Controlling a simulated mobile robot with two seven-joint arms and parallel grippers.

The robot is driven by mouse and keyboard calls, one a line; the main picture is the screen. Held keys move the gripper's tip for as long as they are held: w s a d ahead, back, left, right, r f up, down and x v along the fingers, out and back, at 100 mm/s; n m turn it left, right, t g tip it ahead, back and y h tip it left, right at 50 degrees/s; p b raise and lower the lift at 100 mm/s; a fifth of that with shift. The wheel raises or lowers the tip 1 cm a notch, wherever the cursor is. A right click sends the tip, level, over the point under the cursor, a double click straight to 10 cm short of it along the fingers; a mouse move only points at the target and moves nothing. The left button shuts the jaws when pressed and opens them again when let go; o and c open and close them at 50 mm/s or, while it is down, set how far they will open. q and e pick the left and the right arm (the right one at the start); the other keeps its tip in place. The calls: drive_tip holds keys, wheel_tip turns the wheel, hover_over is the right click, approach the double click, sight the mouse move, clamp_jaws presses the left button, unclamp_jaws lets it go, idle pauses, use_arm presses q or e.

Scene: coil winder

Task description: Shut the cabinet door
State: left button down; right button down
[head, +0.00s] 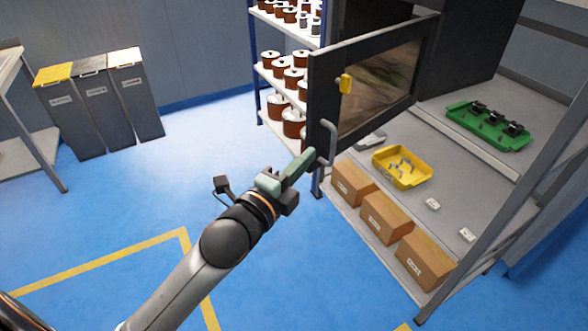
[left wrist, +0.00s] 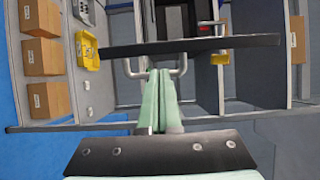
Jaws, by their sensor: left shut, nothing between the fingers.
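The cabinet door (head: 318,85) stands open, swung out from the dark cabinet (head: 475,45) on the workbench. It has a dark frame, a window, a yellow latch (head: 346,83) and a grey bar handle (head: 331,140). In the left wrist view the door (left wrist: 190,46) shows edge-on as a dark strip, with the handle (left wrist: 181,66) below it. My left gripper (head: 312,153) is shut and empty, its green fingers (left wrist: 157,75) pointing at the door by the handle. I cannot tell whether the tips touch it. My right gripper is out of view.
The bench (head: 395,215) carries a yellow tray (head: 383,173), a green tray (head: 457,122) and several cardboard boxes (head: 388,217). A shelf with spools (head: 290,102) stands behind the door. Grey bins (head: 105,105) stand at the back left. The blue floor left of the door is clear.

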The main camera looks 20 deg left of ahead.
use_arm(q)
drive_tip(key=shift+w+d, duration=0.2)
drive_tip(key=shift+w, duration=0.8)
drive_tip(key=shift+w+d, duration=0.15)
drive_tip(key=shift+w, duration=0.8)
